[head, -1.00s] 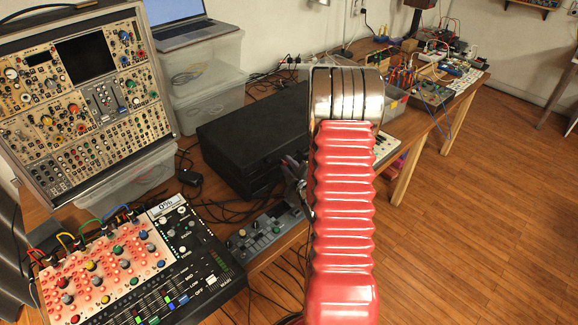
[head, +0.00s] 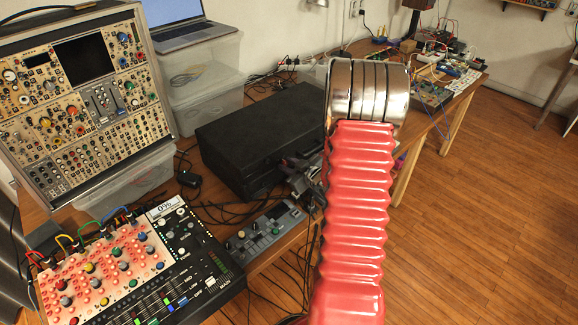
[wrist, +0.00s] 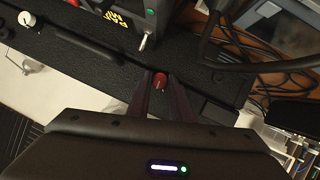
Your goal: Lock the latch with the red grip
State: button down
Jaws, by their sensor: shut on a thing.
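The black case (head: 250,135) lies shut-looking on the wooden bench in the head view. My gripper (wrist: 160,86) points at a black surface in the wrist view, with its two dark fingers close together around a small red knob-like piece, the red grip (wrist: 160,80). The fingers are shut on it. In the head view my gripper (head: 297,168) is a dark shape at the case's front right side, partly covered by my red arm. The red grip and latch cannot be made out in the head view. Whether the latch is locked cannot be told.
A small grey device (head: 264,230) with knobs sits just in front of the case. A mixer (head: 190,255) and a modular synth rack (head: 85,100) stand to the left. Loose cables lie between them. Open floor (head: 490,220) is at the right.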

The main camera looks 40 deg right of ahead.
jog(key=m+y, duration=0.2)
jog(key=m, duration=0.1)
jog(key=shift+d+y, duration=0.25)
jog(key=shift+y, duration=0.05)
jog(key=shift+d+m+y, duration=0.25)
jog(key=shift+m+y, duration=0.95)
jog(key=shift+m, duration=0.5)
jog(key=c, duration=1.6)
grip_release()
jog(key=v, duration=1.3)
jog(key=shift+s+d, duration=0.15)
jog(key=shift+s, duration=0.2)
